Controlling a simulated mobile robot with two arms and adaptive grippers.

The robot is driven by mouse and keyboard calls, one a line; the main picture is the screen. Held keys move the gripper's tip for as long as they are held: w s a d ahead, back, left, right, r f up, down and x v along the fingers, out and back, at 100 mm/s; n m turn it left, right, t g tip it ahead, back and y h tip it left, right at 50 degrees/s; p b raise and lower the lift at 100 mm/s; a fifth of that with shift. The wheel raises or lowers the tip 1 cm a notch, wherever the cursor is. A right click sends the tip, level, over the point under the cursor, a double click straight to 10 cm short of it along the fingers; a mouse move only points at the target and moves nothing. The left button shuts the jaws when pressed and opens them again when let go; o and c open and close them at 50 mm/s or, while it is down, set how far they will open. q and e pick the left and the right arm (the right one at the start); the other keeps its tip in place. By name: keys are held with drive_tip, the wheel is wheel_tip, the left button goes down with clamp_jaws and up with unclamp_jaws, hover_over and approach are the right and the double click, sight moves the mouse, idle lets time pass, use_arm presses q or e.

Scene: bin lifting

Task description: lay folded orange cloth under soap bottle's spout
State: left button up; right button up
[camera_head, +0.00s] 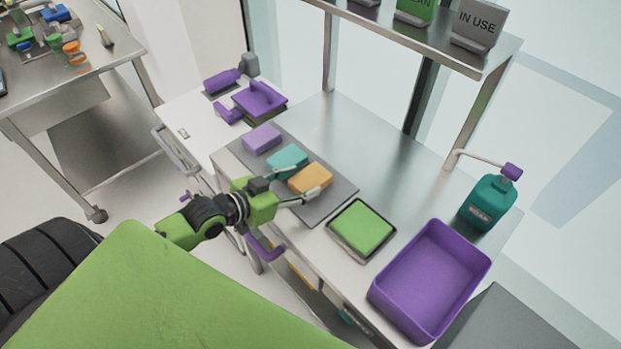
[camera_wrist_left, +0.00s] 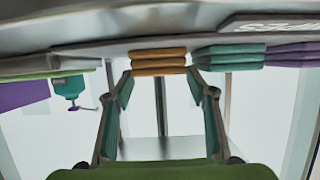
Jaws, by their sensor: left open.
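The folded orange cloth (camera_head: 311,178) lies on a grey mat (camera_head: 325,203) on the metal bench, at the right of a row of folded cloths. My left gripper (camera_head: 303,181) is open at the cloth's near side, its fingers spread to either side of it. In the left wrist view, which looks upside down, the orange cloth (camera_wrist_left: 158,62) shows between the open fingertips (camera_wrist_left: 160,78); contact cannot be told. The teal soap bottle (camera_head: 488,203) stands upright at the bench's right, its long spout (camera_head: 480,158) pointing left. It also shows in the left wrist view (camera_wrist_left: 70,88). My right gripper is not in view.
A folded teal cloth (camera_head: 286,158) lies close beside the orange one, then a purple cloth (camera_head: 262,139). A green pad in a tray (camera_head: 361,230) and a purple bin (camera_head: 432,280) stand toward the front right. The bench's middle is clear. A shelf (camera_head: 440,50) overhangs the back.

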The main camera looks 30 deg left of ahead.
sight(311, 181)
use_arm(q)
drive_tip(key=shift+w+d+f, duration=0.15)
drive_tip(key=shift+w+d, duration=0.05)
drive_tip(key=shift+w, duration=0.45)
drive_tip(key=shift+w+d+f, duration=0.2)
drive_tip(key=shift+w+f, duration=0.1)
drive_tip(key=shift+w, duration=0.2)
drive_tip(key=shift+c, duration=0.7)
drive_tip(key=c, duration=0.7)
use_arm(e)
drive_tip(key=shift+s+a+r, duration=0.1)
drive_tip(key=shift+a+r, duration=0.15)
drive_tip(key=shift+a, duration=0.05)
use_arm(q)
drive_tip(key=shift+o, duration=0.2)
